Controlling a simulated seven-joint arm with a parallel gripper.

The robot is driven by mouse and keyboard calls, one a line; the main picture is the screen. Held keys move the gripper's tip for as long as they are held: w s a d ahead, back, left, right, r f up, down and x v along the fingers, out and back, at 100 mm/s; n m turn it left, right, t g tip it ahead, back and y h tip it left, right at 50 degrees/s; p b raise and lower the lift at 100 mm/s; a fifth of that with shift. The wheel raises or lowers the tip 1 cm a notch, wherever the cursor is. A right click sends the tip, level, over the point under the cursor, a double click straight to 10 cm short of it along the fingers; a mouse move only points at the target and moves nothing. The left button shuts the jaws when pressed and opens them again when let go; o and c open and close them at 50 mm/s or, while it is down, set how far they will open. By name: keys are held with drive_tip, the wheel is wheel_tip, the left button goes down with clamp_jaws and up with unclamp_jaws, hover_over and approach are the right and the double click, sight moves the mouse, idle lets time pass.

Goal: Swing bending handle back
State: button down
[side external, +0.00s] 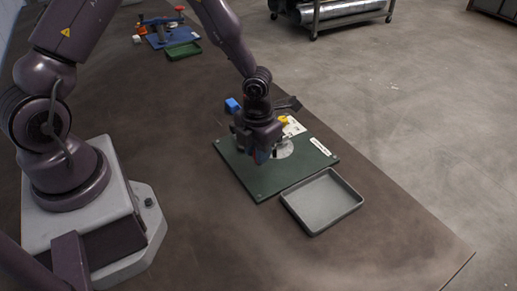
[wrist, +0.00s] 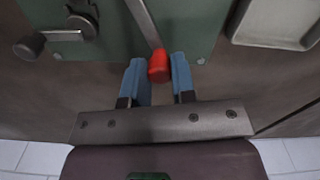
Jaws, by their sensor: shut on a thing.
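The bending handle (wrist: 144,22) is a grey metal bar with a red knob (wrist: 158,70) at its near end, seen in the wrist view. The bar runs up over the green base plate (wrist: 195,35) and out of the top of the picture. My gripper (wrist: 157,64) has its two blue fingers on either side of the red knob and is shut on it. In the side external view my gripper (side external: 262,155) is low over the green base plate (side external: 250,182) and hides most of the bender and the handle.
A grey tray (side external: 322,228) lies against the plate's near right side. A dark ball-ended lever (wrist: 28,46) is left of the handle. A blue block (side external: 232,104) stands behind the plate. A green tray (side external: 184,50) and a blue fixture are farther back.

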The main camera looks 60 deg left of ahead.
drive_tip(key=shift+a, duration=0.15)
drive_tip(key=c, duration=0.9)
unclamp_jaws()
drive_tip(key=shift+r, duration=0.1)
wheel_tip(320, 180, up, 13)
drive_tip(key=shift+f, duration=0.1)
